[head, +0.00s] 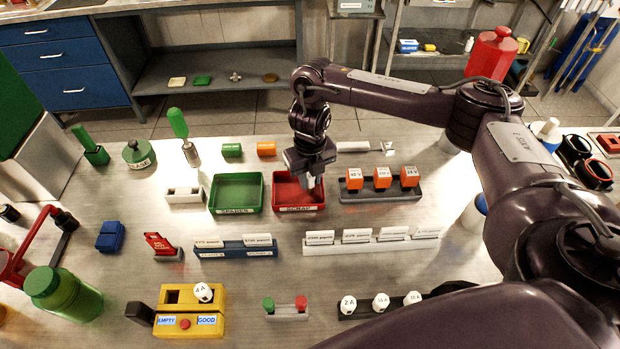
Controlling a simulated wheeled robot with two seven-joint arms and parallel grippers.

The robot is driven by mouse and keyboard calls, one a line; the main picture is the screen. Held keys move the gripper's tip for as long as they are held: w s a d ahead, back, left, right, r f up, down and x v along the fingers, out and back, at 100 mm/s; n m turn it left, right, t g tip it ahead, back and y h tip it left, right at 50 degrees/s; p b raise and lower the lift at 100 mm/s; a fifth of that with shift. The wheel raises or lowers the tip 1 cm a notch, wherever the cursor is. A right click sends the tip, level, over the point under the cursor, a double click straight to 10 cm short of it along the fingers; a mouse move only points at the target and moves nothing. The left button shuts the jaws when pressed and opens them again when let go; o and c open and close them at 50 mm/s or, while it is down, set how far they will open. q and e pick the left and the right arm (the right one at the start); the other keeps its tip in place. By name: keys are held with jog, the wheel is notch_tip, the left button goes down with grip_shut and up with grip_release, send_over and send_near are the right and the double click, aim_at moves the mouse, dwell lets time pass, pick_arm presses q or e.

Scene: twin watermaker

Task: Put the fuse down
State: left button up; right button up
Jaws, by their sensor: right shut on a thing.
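My right gripper (312,177) points down over the red tray (285,203) labelled SCRAP, at its back right part. It is shut on the fuse, which is mostly hidden by the fingers; I cannot tell whether it touches the tray floor. The green tray (237,209) labelled SPARES, just left of the red one, looks empty. A white fuse (203,291) marked 4 A sits on the yellow tester (178,334). Several more white fuses stand in a dark rack at the front, including one marked 2 A (348,304). My left gripper is not in view.
Orange blocks stand in a grey rack (421,190) right of the red tray. White labelled cards stand in a long holder (372,246) in front. My right arm covers the table's right side.

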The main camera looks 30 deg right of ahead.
aim_at(310, 176)
jog(key=shift+f, duration=0.15)
jog(key=o, duration=1)
jog(key=shift+r, duration=0.55)
notch_tip(310, 176, up, 11)
jog(key=shift+r+p, duration=0.2)
jog(key=shift+p, duration=1.05)
jog(key=shift+s+a+f, duration=0.1)
